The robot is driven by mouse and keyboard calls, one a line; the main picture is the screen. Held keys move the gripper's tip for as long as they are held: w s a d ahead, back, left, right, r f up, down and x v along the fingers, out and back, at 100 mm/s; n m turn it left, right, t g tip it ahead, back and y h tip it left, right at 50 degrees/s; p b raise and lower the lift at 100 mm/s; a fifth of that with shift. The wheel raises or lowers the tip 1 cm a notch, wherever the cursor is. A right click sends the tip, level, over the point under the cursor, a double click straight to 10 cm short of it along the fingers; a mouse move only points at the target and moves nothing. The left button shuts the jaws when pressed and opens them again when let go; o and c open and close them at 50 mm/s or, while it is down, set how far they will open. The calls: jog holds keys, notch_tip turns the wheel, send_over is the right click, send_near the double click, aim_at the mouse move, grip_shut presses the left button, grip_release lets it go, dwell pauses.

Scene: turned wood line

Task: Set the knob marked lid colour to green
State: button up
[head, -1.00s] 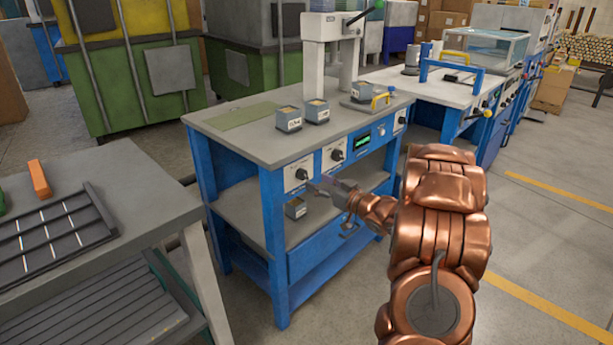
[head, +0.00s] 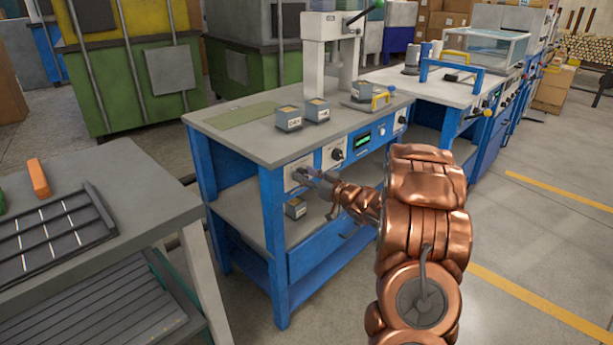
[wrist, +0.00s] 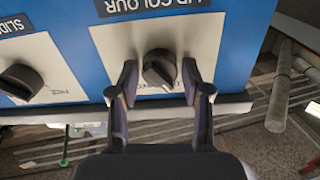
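The lid colour knob (wrist: 159,68) is a dark round knob on a white plate (wrist: 112,45) with an upside-down "LID COLOUR" label (wrist: 155,5) in the wrist view. My gripper (wrist: 159,82) is open, one finger on each side of the knob, with a small gap showing on both sides. The position words around the knob are mostly hidden or too small to read, so its setting cannot be told.
A second dark knob (wrist: 20,82), labelled "SLID...", is left in the wrist view; it also shows in the head view (head: 337,154). A green display (head: 363,140) lies further right. Small grey boxes (head: 289,120) stand on the benchtop (head: 240,143). A grey table (head: 140,190) is at left.

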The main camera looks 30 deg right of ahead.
jog(key=c, duration=0.8)
jog(key=shift+r+m+p, duration=0.2)
jog(key=shift+m+p, duration=0.3)
jog(key=shift+p, duration=0.75)
jog(key=m+p, duration=0.1)
jog(key=p, duration=0.1)
jog(key=shift+r+p, duration=0.1)
jog(key=shift+p, duration=0.2)
jog(key=m+p, duration=0.4)
jog(key=p, duration=0.3)
jog(key=shift+d+p, duration=0.1)
jog(key=shift+p, duration=0.25)
jog(key=m+p, duration=0.5)
jog(key=shift+f+p, duration=0.2)
jog(key=shift+p, duration=0.2)
jog(key=shift+f+m+p, duration=0.25)
jog(key=shift+m+p, duration=0.7)
jog(key=shift+m, duration=0.55)
